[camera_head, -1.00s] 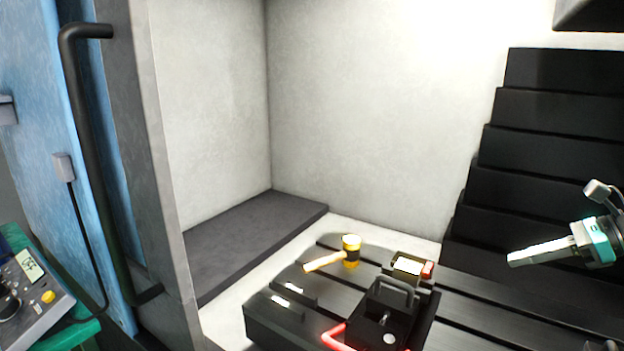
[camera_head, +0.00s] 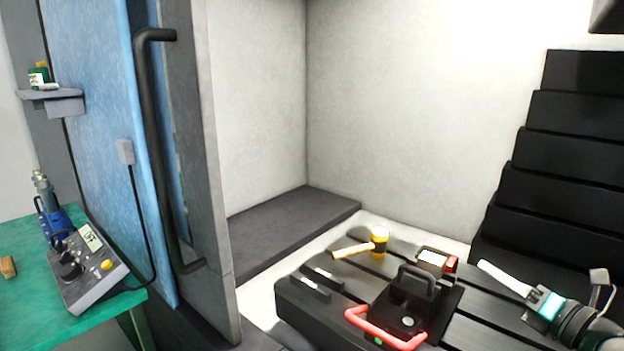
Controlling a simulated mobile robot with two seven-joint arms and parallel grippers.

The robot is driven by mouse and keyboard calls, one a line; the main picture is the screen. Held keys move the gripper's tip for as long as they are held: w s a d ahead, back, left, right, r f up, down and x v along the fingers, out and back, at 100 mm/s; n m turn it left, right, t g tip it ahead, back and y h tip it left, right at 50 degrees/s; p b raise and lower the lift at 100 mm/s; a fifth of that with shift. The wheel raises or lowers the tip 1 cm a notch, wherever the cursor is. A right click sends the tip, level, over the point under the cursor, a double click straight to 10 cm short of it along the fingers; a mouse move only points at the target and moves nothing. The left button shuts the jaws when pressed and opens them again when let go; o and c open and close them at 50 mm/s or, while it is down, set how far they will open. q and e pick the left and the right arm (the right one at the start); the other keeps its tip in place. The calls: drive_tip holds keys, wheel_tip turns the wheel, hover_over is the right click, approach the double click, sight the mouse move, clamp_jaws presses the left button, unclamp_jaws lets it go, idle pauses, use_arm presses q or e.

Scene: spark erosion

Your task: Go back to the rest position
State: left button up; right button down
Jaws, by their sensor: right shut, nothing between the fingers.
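My right gripper (camera_head: 508,281) reaches in from the lower right, its pale fingers together and empty, pointing left over the slotted black machine table (camera_head: 315,303). It is to the right of the black block with a handle (camera_head: 412,292) and apart from it in the picture. My left gripper is not in this view.
A yellow-headed mallet (camera_head: 379,241) and a red-handled part (camera_head: 384,330) are on the machine table. Black stepped covers (camera_head: 565,125) rise at right. A blue door with a black handle (camera_head: 152,150) stands at left, beside a green bench (camera_head: 30,310) with a control box (camera_head: 88,270).

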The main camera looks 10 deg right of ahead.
drive_tip(key=s+a+f+m+g+h, duration=0.3)
drive_tip(key=s+a+f+m+h, duration=0.2)
drive_tip(key=f+m, duration=0.45)
drive_tip(key=s+a+f+m+g+h, duration=0.35)
drive_tip(key=f+m, duration=0.25)
drive_tip(key=m, duration=0.7)
drive_tip(key=s+a+f+m+g+y, duration=0.2)
drive_tip(key=s+a+f+m+g, duration=0.15)
drive_tip(key=s+a, duration=0.5)
drive_tip(key=s+a+f+m+g+y, duration=0.2)
drive_tip(key=s+a+g, duration=0.2)
drive_tip(key=s+a, duration=0.4)
wheel_tip(320, 180, down, 28)
drive_tip(key=s+a+g+b, duration=0.1)
drive_tip(key=b, duration=0.4)
use_arm(q)
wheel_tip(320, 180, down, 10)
drive_tip(key=b, duration=0.5)
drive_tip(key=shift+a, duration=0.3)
use_arm(e)
drive_tip(key=s+d+f+g, duration=0.1)
drive_tip(key=s+d+f, duration=0.2)
drive_tip(key=s+f, duration=1.2)
wheel_tip(320, 180, down, 3)
drive_tip(key=shift+r, duration=0.15)
